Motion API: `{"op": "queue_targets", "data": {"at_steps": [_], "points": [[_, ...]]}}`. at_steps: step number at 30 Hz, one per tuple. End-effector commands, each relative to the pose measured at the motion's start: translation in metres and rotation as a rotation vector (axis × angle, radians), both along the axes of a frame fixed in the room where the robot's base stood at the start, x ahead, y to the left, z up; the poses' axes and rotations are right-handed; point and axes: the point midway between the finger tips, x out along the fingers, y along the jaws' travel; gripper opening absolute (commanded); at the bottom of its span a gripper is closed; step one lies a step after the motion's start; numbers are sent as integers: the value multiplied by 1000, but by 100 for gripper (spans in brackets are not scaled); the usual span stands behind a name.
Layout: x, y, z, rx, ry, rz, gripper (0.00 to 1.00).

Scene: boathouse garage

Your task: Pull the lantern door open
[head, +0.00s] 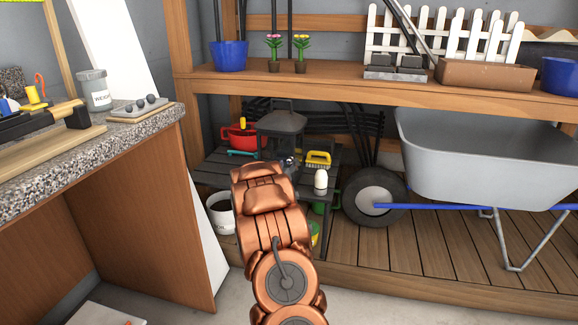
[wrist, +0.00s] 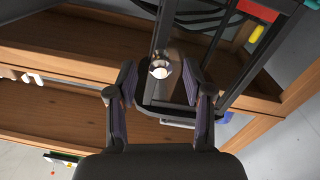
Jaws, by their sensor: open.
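The dark lantern (head: 283,121) stands on a low dark slatted table in the head view, its lower part hidden behind my arm. In the wrist view the lantern's black frame (wrist: 168,108) fills the upper middle, with a pale candle (wrist: 160,69) inside it. I cannot tell the door from the rest of the frame, or whether it is ajar. My gripper (wrist: 159,82) is open, its two fingers apart in front of the lantern's frame with nothing visibly held between them. In the head view my gripper is mostly hidden by my arm.
A wooden shelf (head: 330,83) runs above. A wheelbarrow (head: 480,160) stands right, a stone-topped counter (head: 150,125) left.

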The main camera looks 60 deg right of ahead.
Motion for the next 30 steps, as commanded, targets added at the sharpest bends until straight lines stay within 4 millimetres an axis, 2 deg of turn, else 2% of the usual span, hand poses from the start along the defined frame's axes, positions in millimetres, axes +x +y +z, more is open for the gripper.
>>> {"op": "queue_targets", "data": {"at_steps": [7,20,30], "points": [[6,-17,-2,2,1,-1,51],[7,-21,-1,2,2,0,51],[7,-21,-1,1,0,1,16]]}}
